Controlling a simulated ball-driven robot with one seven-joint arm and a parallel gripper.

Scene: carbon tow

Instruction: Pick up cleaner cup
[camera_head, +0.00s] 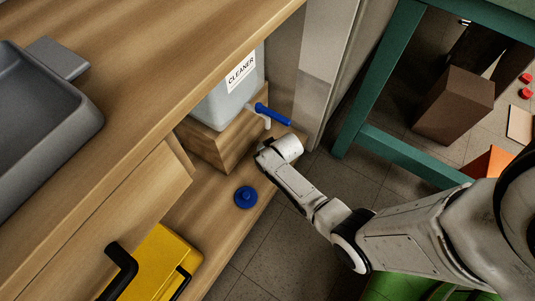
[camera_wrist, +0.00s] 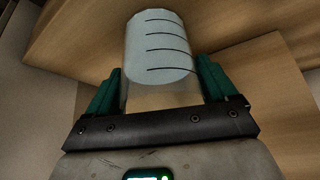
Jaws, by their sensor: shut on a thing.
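The cleaner cup (camera_wrist: 158,50) is a pale, translucent cup with several dark measuring lines, seen in the wrist view between my gripper's green fingers. My gripper (camera_wrist: 160,88) is shut on it, with one finger at each side. In the head view, my gripper (camera_head: 268,150) is by the wooden block, below the cleaner container's blue-handled tap (camera_head: 272,114); the cup is hidden there. The cleaner container (camera_head: 232,95) is a whitish tank labelled CLEANER. I cannot tell whether the cup touches the shelf.
The wooden block (camera_head: 212,150) bears the container on the lower shelf (camera_head: 228,240). A blue knobbed disc (camera_head: 245,197) lies on this shelf. A yellow case (camera_head: 160,265) is at the lower left. The worktop (camera_head: 130,60) overhangs at left. A green table frame (camera_head: 385,75) stands right.

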